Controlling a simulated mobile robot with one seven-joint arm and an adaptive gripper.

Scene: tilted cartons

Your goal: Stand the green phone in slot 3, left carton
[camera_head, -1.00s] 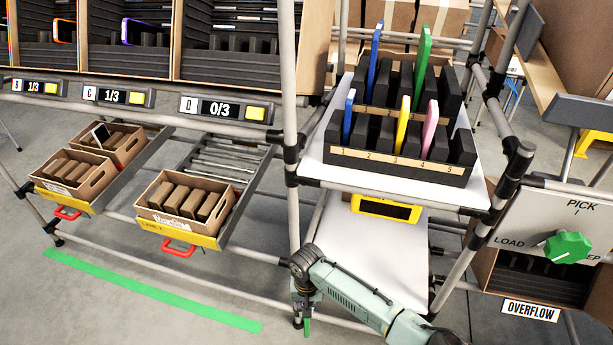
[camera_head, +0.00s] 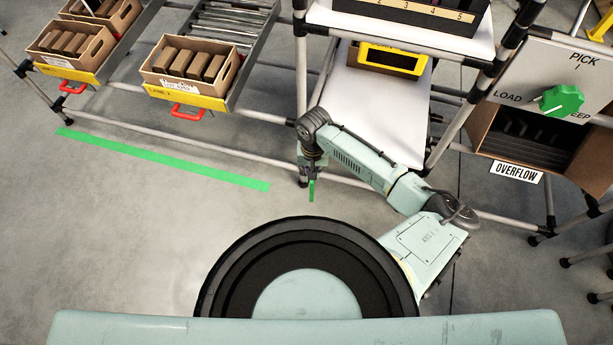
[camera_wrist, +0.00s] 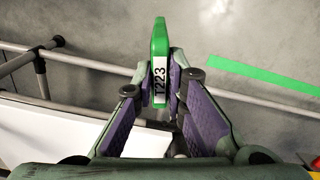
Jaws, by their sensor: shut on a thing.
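The green phone (camera_wrist: 159,45) has a white label reading T223 and stands upright between the fingers in the wrist view. My gripper (camera_wrist: 161,84) is shut on it. In the head view the phone (camera_head: 311,191) shows as a thin green strip below my gripper (camera_head: 311,176), over the floor in front of the rack. The front left carton (camera_head: 88,66), brown with dividers, sits tilted on the lane at upper left, well away from my gripper. Its slots show no phone. Another tilted carton (camera_head: 154,82) with brown dividers sits to its right.
A carton (camera_head: 130,16) stands behind the left one, cut by the frame. Red handles (camera_head: 187,113) jut from the lane fronts. Rack tubes run beside my arm. A white shelf (camera_head: 375,120) is behind it. The floor left of my gripper is clear, with green tape (camera_head: 160,158).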

